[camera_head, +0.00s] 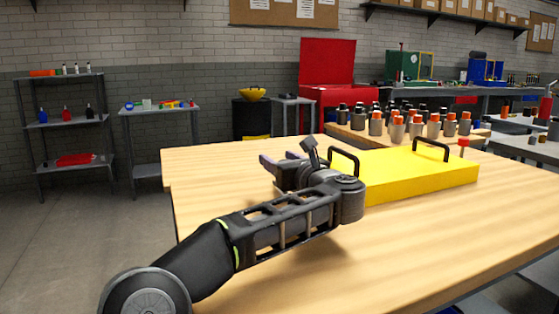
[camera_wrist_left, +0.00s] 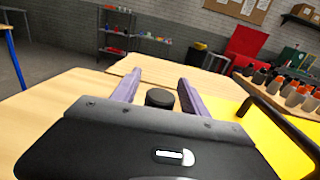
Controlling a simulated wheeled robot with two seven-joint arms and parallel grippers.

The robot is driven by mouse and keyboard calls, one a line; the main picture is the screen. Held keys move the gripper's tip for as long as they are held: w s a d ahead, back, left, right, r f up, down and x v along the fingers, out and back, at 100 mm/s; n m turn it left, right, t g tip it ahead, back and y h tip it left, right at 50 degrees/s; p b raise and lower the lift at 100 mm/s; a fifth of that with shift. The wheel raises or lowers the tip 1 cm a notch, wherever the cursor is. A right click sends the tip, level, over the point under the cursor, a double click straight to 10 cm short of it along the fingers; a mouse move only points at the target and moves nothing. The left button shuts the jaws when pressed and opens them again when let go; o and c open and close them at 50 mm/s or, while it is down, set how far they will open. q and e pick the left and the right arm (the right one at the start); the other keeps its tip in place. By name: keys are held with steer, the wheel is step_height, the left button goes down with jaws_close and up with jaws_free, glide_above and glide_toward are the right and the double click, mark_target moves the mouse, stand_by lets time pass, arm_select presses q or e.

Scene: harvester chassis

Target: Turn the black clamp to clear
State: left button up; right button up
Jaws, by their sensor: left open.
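A yellow box-like block (camera_head: 420,172) with two black handles lies on the wooden table. My left gripper (camera_head: 278,161) is at the block's left end, its purple fingers open and pointing away to the left. In the left wrist view a black round knob (camera_wrist_left: 160,98), which looks like the black clamp's top, stands between the open fingers (camera_wrist_left: 158,84). I cannot tell whether either finger touches it. In the head view my gripper and wrist hide the clamp. A red-topped clamp (camera_head: 463,144) stands at the block's far right edge. My right gripper is out of view.
The wooden table (camera_head: 450,247) is clear in front of the block and to its left. A board with several grey, orange-topped and black-topped pieces (camera_head: 397,130) stands behind the block. The near black handle (camera_head: 344,160) rises close beside my left wrist.

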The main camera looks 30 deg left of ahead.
arm_select(q)
steer(key=shift+d, duration=0.1)
steer(key=shift+s+d, duration=0.2)
steer(key=shift+d, duration=0.2)
steer(key=v, duration=0.5)
steer(key=shift+s+d+b, duration=0.25)
steer(key=shift+d+b, duration=0.05)
steer(key=shift+b, duration=0.1)
steer(key=shift+s+d, duration=0.35)
steer(key=shift+s, duration=0.05)
steer(key=shift+r, duration=0.1)
